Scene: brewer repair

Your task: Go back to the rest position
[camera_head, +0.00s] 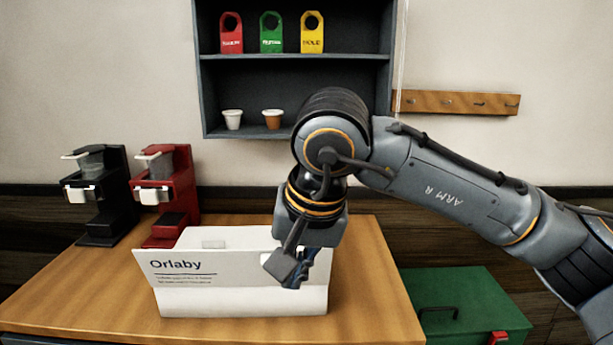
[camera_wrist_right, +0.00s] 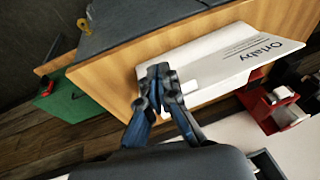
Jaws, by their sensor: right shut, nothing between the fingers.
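My right arm reaches in from the right in the head view, with its wrist bent down over the table. My right gripper (camera_head: 300,272) is shut and empty. It hangs at the right part of the white box marked Orlaby (camera_head: 240,298) and hides some of it. In the right wrist view the closed fingertips (camera_wrist_right: 158,78) overlap the edge of the white box (camera_wrist_right: 215,60). I cannot tell whether they touch it. My left gripper is in neither view.
A black brewer (camera_head: 105,205) and a red brewer (camera_head: 178,200) stand at the table's back left. A wall shelf (camera_head: 290,57) holds coloured tags and two cups. A peg rail (camera_head: 450,102) is on the wall. A green case (camera_head: 465,300) stands right of the wooden table (camera_head: 380,300).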

